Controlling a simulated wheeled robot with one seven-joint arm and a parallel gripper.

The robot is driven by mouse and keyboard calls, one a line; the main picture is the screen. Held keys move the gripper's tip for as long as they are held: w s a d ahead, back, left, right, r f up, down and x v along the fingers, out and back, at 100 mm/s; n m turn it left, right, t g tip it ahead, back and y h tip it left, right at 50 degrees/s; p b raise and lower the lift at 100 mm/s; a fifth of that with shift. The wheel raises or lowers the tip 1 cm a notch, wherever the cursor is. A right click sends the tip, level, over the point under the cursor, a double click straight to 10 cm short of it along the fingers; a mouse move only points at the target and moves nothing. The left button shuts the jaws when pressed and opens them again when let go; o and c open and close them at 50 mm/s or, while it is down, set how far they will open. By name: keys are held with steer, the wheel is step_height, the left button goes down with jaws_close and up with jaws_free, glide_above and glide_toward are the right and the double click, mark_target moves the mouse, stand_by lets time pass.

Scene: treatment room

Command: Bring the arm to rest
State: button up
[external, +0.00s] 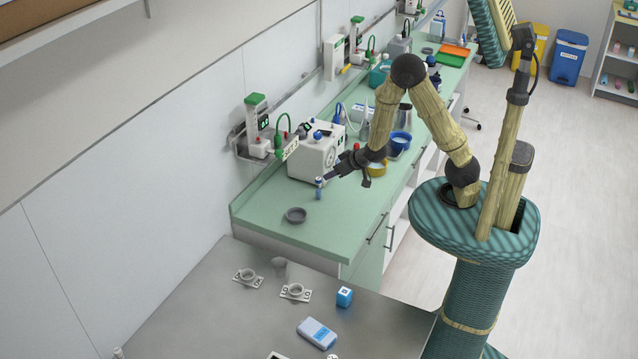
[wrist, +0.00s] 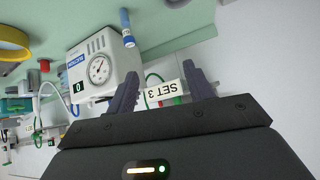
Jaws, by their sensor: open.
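My gripper (external: 340,171) is over the green counter (external: 268,222), at the end of my bent arm. Its two dark fingers are spread with nothing between them, as the wrist view (wrist: 163,88) shows. A small blue-capped vial (external: 319,189) stands on the counter close to the fingertips in the external view. In the wrist view the vial (wrist: 127,28) lies beyond the fingers, apart from them. A "SET 3" label (wrist: 164,94) shows through the finger gap, in the background.
A white suction unit with a gauge (external: 318,153) stands behind the vial. A grey round dish (external: 296,215) sits at the counter's near end. Yellow (external: 377,168) and blue (external: 400,140) containers are right of the gripper.

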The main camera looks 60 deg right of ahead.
steer(key=s+d+r+n+g, duration=0.1)
steer(key=s+d+r+g, duration=0.1)
steer(key=s, duration=0.4)
steer(key=s+d+r+n+g+y, duration=0.1)
steer(key=s+d+r+g, duration=0.1)
steer(key=s+r+g, duration=0.2)
steer(key=s, duration=0.3)
steer(key=shift+d+r+n+g, duration=0.2)
steer(key=shift+d+n+g, duration=0.1)
steer(key=shift+d+n, duration=0.1)
steer(key=shift+s, duration=0.1)
steer(key=s+b+x, duration=0.3)
steer(key=b+x, duration=0.9)
steer(key=b, duration=0.1)
steer(key=shift+w+f, duration=0.15)
steer(key=shift+f, duration=0.55)
steer(key=shift+a, duration=0.1)
steer(key=shift+o, duration=0.5)
